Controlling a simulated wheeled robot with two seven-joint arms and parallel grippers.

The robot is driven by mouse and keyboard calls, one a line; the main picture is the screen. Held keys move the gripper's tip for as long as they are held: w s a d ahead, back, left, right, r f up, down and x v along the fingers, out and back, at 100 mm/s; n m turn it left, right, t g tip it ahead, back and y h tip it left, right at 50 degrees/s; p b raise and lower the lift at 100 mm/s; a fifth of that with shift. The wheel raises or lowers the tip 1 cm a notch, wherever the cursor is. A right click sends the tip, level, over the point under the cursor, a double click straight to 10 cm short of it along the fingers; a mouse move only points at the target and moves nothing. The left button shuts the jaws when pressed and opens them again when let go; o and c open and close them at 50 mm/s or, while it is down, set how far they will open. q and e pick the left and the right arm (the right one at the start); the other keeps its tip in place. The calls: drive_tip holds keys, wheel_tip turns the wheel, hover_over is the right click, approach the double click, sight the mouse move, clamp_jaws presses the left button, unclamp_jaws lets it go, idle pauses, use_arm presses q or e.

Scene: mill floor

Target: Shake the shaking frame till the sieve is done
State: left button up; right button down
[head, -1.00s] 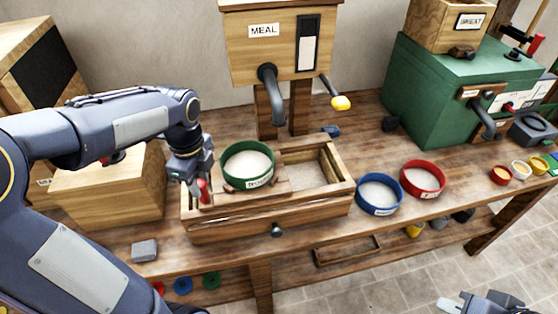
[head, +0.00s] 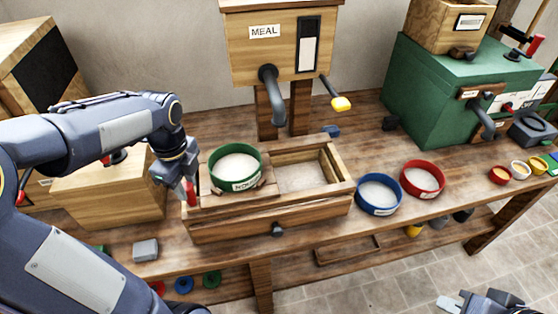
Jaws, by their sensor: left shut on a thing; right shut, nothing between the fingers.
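The shaking frame (head: 264,186) is a wooden carriage on top of a wooden box (head: 315,212) at the middle of the bench. A green sieve (head: 217,183) with pale meal in it sits on the carriage, at the box's left part. My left gripper (head: 190,188) is shut on the red handle (head: 191,197) at the carriage's left end. The fingers partly hide the handle. My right gripper (head: 452,303) is shut and empty at the bottom right edge, mostly out of view.
A blue sieve (head: 378,209) and a red sieve (head: 404,187) stand right of the box. The meal bin (head: 245,62) with its spout rises behind. A green machine (head: 432,90) is at the right. A grey block (head: 145,250) lies at the front left.

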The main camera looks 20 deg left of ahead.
use_arm(q)
drive_tip(key=w+d, duration=0.1)
drive_tip(key=d, duration=0.1)
drive_tip(key=w+d, duration=0.1)
drive_tip(key=d, duration=0.1)
drive_tip(key=w+d, duration=0.1)
drive_tip(key=d, duration=0.1)
drive_tip(key=shift+w+p, duration=0.3)
drive_tip(key=shift+w, duration=0.05)
drive_tip(key=shift+s+a, duration=0.1)
drive_tip(key=shift+a, duration=0.05)
drive_tip(key=s+a, duration=0.5)
drive_tip(key=a, duration=0.3)
drive_tip(key=shift+p, duration=0.3)
